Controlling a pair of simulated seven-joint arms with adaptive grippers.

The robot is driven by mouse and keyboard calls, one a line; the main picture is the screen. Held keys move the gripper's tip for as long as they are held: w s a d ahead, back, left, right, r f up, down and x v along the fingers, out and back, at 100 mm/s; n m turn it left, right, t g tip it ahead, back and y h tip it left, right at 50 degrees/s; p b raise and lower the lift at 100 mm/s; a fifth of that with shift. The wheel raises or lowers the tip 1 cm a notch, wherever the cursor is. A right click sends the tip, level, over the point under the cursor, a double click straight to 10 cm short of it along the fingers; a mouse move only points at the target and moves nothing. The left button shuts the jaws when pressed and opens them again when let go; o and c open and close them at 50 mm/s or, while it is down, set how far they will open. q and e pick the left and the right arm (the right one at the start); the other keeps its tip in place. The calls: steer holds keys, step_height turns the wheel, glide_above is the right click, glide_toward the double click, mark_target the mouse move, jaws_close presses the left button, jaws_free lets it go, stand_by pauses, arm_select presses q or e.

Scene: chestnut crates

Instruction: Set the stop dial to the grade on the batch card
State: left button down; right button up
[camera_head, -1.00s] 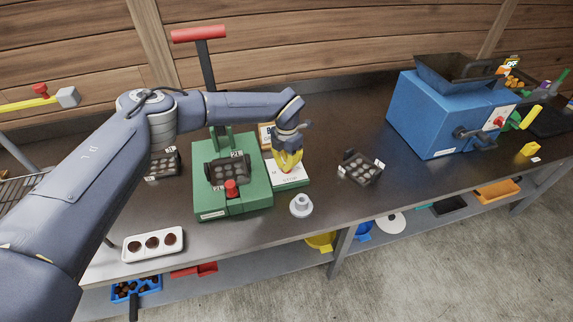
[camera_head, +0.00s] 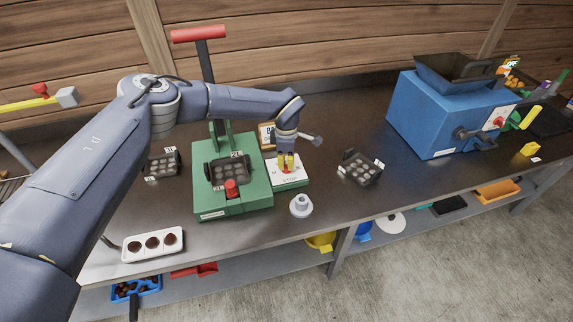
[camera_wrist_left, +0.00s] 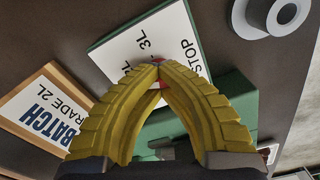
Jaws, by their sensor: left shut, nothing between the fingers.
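The stop dial panel (camera_head: 289,180) is a white plate on a green block, right of the green press. It also shows in the left wrist view (camera_wrist_left: 118,52), with "STOP" and "3L" readable and other marks partly covered. Small red parts of the dial (camera_wrist_left: 157,85) show around the yellow fingers; its pointing direction is hidden. My left gripper (camera_head: 287,170) is shut and empty, its tips down at the dial; I cannot tell whether they touch it. The wood-framed batch card (camera_wrist_left: 42,108) reads "BATCH" and "GRADE 2L" and stands behind the panel. My right gripper is out of view.
The green press (camera_head: 238,204) with a red-handled lever stands left of the panel. A grey flanged piece (camera_head: 301,206) sits in front, near the table edge. A dark mould tray (camera_head: 360,168) lies to the right, and a blue machine (camera_head: 430,115) stands farther right.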

arm_select(q)
steer(key=shift+m, duration=0.7)
steer(key=c, duration=1.5)
jaws_free()
steer(key=shift+o, duration=1)
steer(key=o, duration=0.3)
steer(key=shift+f, duration=0.1)
steer(key=shift+o, duration=0.2)
step_height(320, 180, up, 12)
